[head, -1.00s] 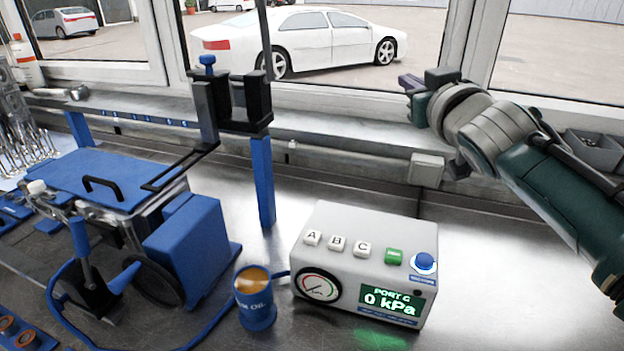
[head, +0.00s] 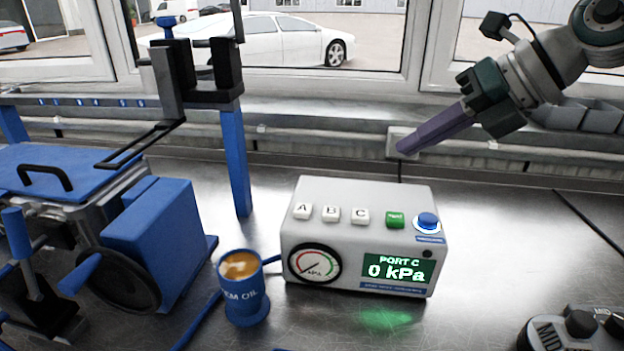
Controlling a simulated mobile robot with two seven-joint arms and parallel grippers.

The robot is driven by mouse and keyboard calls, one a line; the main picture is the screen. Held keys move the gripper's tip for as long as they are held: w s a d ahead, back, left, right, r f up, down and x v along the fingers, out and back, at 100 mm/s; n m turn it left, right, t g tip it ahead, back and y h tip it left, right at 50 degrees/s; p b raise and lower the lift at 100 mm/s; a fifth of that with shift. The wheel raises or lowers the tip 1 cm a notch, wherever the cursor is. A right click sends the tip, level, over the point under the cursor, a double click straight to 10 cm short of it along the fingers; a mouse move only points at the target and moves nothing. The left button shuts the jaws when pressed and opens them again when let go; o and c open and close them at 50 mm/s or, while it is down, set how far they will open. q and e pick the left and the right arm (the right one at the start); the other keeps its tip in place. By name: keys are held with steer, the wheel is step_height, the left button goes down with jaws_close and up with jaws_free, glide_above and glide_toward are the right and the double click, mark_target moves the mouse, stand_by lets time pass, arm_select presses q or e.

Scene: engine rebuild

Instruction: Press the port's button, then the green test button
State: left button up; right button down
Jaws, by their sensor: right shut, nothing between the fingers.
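A light grey test box (head: 330,228) stands on the metal bench in the middle of the view. Its top carries white buttons A (head: 303,211), B (head: 331,214) and C (head: 360,216), a green button (head: 395,220) and a round blue button (head: 427,222). The screen (head: 397,268) on its front reads "PORT C" and "0 kPa", beside a round gauge (head: 314,263). My right gripper (head: 402,150) is shut and empty, its purple fingers pointing down and left, above and behind the box and apart from it. My left gripper is not in view.
Further left are a blue machine (head: 150,235) and a blue post (head: 235,160) with a black bracket. A dark knobbed device (head: 575,332) is at bottom right.

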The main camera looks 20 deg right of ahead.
steer(key=shift+f, duration=0.1)
steer(key=b, duration=0.7)
glide_above(403, 220)
step_height(403, 220, down, 8)
steer(key=shift+r, duration=0.15)
steer(key=shift+f+b, duration=0.35)
steer(key=shift+f, duration=0.1)
stand_by(0.5)
stand_by(0.8)
steer(key=shift+f, duration=0.4)
